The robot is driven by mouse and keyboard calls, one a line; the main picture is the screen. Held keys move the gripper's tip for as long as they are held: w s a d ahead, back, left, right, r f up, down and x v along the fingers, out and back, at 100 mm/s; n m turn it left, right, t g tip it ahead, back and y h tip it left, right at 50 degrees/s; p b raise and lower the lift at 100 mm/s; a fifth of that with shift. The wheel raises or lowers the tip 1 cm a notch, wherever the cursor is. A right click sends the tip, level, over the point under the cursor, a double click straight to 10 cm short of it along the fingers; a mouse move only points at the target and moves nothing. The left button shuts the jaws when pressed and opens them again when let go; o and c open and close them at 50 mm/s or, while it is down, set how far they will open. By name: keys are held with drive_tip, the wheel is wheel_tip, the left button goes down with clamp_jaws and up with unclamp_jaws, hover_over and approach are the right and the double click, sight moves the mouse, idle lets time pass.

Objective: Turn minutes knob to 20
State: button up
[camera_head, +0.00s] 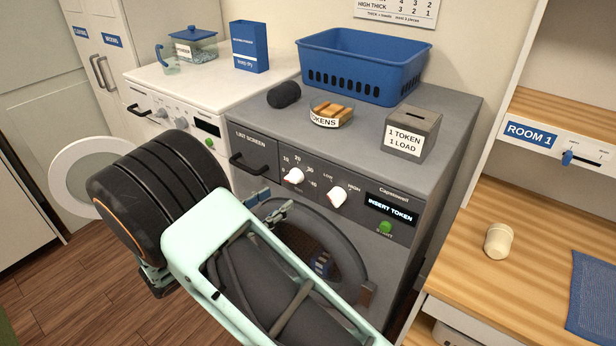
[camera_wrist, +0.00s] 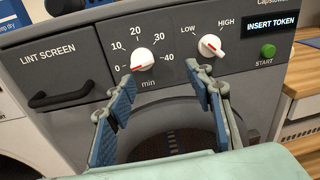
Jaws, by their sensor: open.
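The white minutes knob (camera_head: 294,176) is on the grey dryer's front panel. In the wrist view the knob (camera_wrist: 142,59) sits inside a printed scale running from 0 to 40, with "min" below it. Its red mark is on the lower left side, toward the 0 end; 20 is printed above the knob. My gripper (camera_head: 275,200) is open and empty in front of the panel, below the knob. In the wrist view its two blue-padded fingers (camera_wrist: 163,82) are spread wide, the left tip just below the knob and the right tip below the heat knob.
The heat knob (camera_wrist: 211,45), marked LOW and HIGH, is to the right. Further right are a green START button (camera_wrist: 268,51) and a display (camera_wrist: 272,25) reading INSERT TOKEN. The lint screen handle (camera_wrist: 62,97) protrudes at left. The round dryer door (camera_head: 325,250) is below.

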sight(290, 181)
drive_tip(key=w+d, duration=0.1)
drive_tip(key=w, duration=0.2)
drive_tip(key=w+d+n+t+p, duration=0.1)
drive_tip(key=w, duration=0.2)
drive_tip(key=w+d+n+y+p, duration=0.1)
drive_tip(key=w+d, duration=0.1)
drive_tip(key=w, duration=0.1)
drive_tip(key=shift+d+f+t, duration=0.1)
drive_tip(key=shift+f+t, duration=0.2)
drive_tip(key=shift+s, duration=0.1)
drive_tip(key=c, duration=1.2)
